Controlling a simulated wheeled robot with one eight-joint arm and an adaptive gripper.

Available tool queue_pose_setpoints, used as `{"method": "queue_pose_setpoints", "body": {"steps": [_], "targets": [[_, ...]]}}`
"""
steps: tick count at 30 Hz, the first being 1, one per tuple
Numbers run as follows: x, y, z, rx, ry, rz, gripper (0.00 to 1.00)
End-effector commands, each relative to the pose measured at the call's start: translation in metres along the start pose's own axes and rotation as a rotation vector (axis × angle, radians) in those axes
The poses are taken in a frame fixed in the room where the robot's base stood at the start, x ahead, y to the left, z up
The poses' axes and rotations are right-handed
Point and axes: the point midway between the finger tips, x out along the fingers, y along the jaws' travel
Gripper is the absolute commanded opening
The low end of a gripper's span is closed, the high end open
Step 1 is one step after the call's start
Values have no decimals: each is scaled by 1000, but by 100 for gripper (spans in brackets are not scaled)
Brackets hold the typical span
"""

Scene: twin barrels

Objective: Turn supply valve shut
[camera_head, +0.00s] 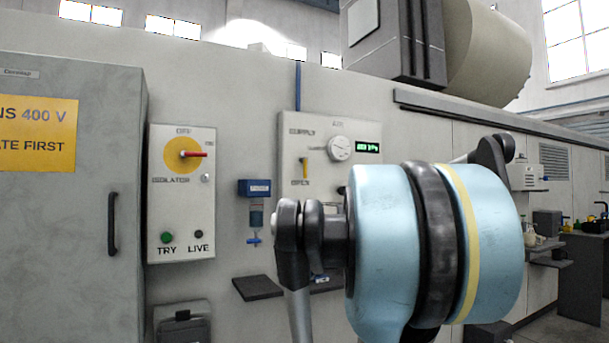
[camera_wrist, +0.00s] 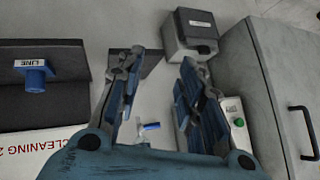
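The supply panel (camera_head: 325,165) is on the grey wall in the head view, with a round gauge (camera_head: 340,148) and a green display. A small yellow handle (camera_head: 305,168), apparently the supply valve's, stands upright above the word OPEN. My blue arm covers the panel's lower right. My gripper (camera_wrist: 162,62) shows in the wrist view with two dark-and-blue fingers spread apart and nothing between the tips. A blue tap (camera_wrist: 150,126) shows on the wall behind them, between the fingers. I cannot make out the yellow handle in the wrist view. The fingers are not clearly visible in the head view.
The isolator panel (camera_head: 181,190), with a red handle on a yellow disc, is left of the supply panel. A blue filter unit (camera_head: 256,205) hangs between them, above a dark shelf (camera_head: 257,287). A grey cabinet (camera_head: 75,220) stands at left. A block marked LINE (camera_wrist: 36,76) shows in the wrist view.

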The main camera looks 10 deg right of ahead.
Motion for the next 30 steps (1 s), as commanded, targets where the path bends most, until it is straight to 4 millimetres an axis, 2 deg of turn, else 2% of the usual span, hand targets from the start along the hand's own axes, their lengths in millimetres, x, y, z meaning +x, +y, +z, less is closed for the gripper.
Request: {"method": "queue_pose_setpoints", "body": {"steps": [1, 6, 9, 13, 16, 18, 21, 25, 30], "targets": [[-13, 7, -40, -24, 72, -17, 34], [-64, 33, -162, -131, 334, -44, 34], [-100, 57, -226, -187, 485, -22, 34], [-146, 88, -289, -246, 647, 29, 34], [-174, 108, -321, -275, 735, 69, 34], [-188, 118, -335, -288, 777, 90, 34], [-198, 125, -346, -299, 809, 109, 34], [-198, 127, -354, -303, 820, 115, 34], [-182, 126, -369, -304, 818, 112, 34]]}}
